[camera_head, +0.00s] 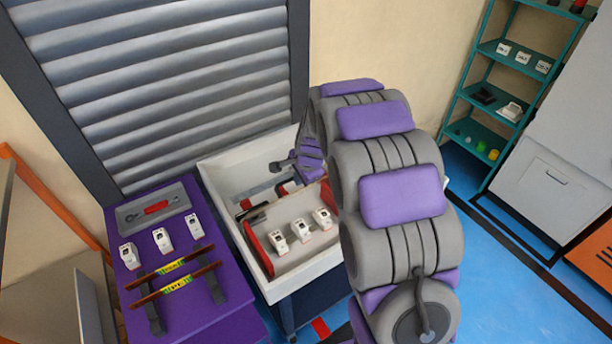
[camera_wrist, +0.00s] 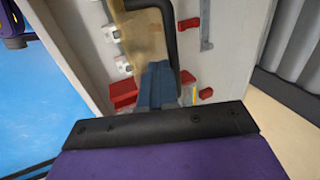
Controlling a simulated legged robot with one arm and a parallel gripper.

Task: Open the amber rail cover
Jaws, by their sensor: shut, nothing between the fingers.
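The amber rail cover (camera_wrist: 136,45) shows in the wrist view as a translucent tan panel over part of the white-walled box. A black bent bar (camera_wrist: 168,28) runs along its right side, like a handle. My gripper (camera_wrist: 156,70) is shut and empty, with its blue-grey fingers over the lower end of the cover, close to the bar. I cannot tell whether they touch. In the head view my gripper (camera_head: 274,166) is over the white box (camera_head: 212,172), partly hidden by my arm. I cannot make out the cover clearly there.
White modules (camera_head: 300,230) sit in the box beside red parts (camera_head: 253,248). Left of it, a purple bench (camera_head: 205,325) bears modules, two striped bars and a grey tray (camera_head: 128,217). A grey shutter (camera_head: 170,80) stands behind.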

